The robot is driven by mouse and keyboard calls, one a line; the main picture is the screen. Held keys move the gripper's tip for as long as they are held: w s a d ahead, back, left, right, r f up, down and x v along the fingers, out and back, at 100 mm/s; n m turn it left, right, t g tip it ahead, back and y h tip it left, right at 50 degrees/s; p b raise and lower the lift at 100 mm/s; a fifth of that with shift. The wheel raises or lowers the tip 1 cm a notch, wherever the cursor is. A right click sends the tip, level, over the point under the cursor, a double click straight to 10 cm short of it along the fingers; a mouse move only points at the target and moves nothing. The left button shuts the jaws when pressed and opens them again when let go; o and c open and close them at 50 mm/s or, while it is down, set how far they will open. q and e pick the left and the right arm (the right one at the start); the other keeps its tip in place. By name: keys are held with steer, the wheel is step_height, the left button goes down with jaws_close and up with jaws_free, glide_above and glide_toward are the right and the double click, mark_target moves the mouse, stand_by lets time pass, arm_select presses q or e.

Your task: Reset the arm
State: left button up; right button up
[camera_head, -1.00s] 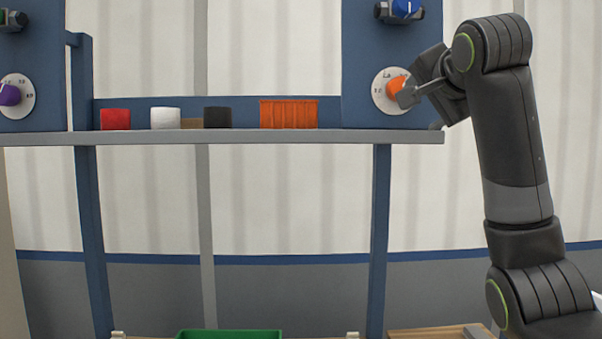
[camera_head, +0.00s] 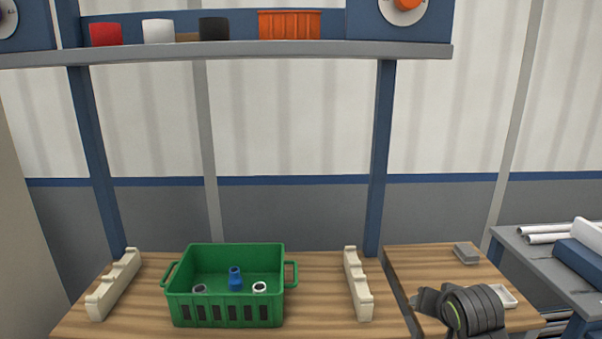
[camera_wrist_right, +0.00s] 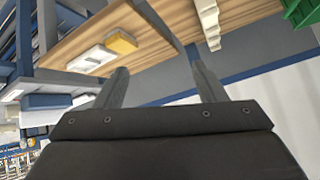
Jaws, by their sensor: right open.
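My right arm is folded low at the right of the head view, over the right wooden table; its black ribbed joint shows there, and I cannot make out the fingertips clearly. In the right wrist view my right gripper (camera_wrist_right: 161,84) is open, its two grey fingers wide apart with nothing between them. My left gripper is in neither view.
A green crate (camera_head: 225,312) holding several small pipe pieces stands between two cream notched racks (camera_head: 114,284) (camera_head: 357,284). A shelf (camera_head: 230,53) above carries coloured bins. A grey side table (camera_head: 545,258) with pipes stands right.

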steer(key=s+d+f+n+g, duration=0.2)
steer(key=s+f+g, duration=0.1)
steer(key=s+f, duration=1.3)
steer(key=s+f+n+g, duration=0.2)
steer(key=s+g, duration=0.1)
steer(key=s, duration=1.8)
steer(key=s+f+x, duration=0.1)
steer(key=s+x, duration=0.2)
steer(key=x, duration=0.9)
steer(key=s+f+x, duration=0.1)
steer(key=s+x, duration=0.2)
steer(key=x, duration=0.9)
steer(key=s+a+f+g, duration=0.1)
steer(key=s+f+g, duration=0.1)
steer(key=s+f, duration=1.2)
steer(key=shift+s+a+f, duration=0.35)
steer(key=shift+s+f, duration=0.05)
steer(key=shift+f, duration=0.55)
